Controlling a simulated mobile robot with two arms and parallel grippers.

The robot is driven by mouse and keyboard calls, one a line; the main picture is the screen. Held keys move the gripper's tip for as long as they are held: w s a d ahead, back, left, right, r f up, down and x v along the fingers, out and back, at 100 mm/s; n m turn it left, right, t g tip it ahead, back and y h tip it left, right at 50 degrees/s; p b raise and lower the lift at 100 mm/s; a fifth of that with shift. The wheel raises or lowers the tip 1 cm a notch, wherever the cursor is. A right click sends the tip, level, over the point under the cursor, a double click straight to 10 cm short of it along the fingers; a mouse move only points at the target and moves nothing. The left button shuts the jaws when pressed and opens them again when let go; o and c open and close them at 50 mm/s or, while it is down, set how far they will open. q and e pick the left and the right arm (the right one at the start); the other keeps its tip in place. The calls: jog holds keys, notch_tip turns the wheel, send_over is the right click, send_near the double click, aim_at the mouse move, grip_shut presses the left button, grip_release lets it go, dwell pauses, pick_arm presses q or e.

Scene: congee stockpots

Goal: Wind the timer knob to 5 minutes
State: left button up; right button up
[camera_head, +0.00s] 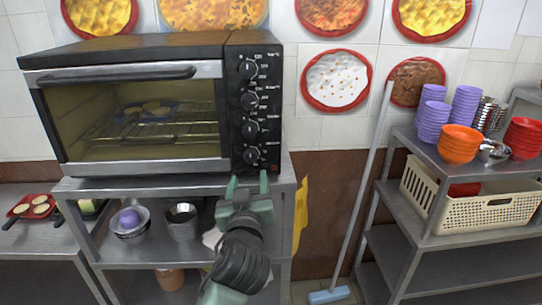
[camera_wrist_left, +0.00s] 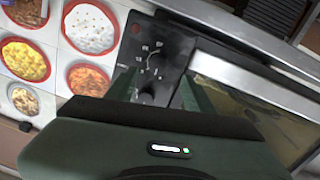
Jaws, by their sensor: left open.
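The toaster oven (camera_head: 150,105) stands on a steel shelf, with a black control panel of several knobs on its right side. The lowest knob (camera_head: 251,156), beside a small red light, looks like the timer knob, but its label is too small to read. It also shows in the left wrist view (camera_wrist_left: 154,62), with dial marks around it. My left gripper (camera_head: 248,182) is open and empty, just below this knob, fingers pointing up at the panel. In the left wrist view its fingers (camera_wrist_left: 160,90) appear either side of the panel, apart from the knob. My right gripper is not in view.
The steel shelf's top (camera_head: 75,186) carries the oven, with bowls (camera_head: 130,222) below. A yellow sign (camera_head: 300,208) and a leaning broom (camera_head: 365,180) stand to the right. Another rack (camera_head: 420,245) holds stacked bowls and a cream basket (camera_head: 440,205).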

aim_at(251, 159)
pick_arm(q)
jog(key=w, duration=0.2)
jog(key=w+p, duration=0.1)
jog(key=w, duration=0.1)
jog(key=w+p, duration=0.1)
jog(key=w, duration=0.1)
jog(key=shift+w+d+r, duration=0.25)
jog(key=shift+w+r, duration=0.1)
jog(key=shift+w+f+p, duration=0.1)
jog(key=shift+w+p, duration=0.25)
jog(key=shift+w, duration=0.2)
grip_shut()
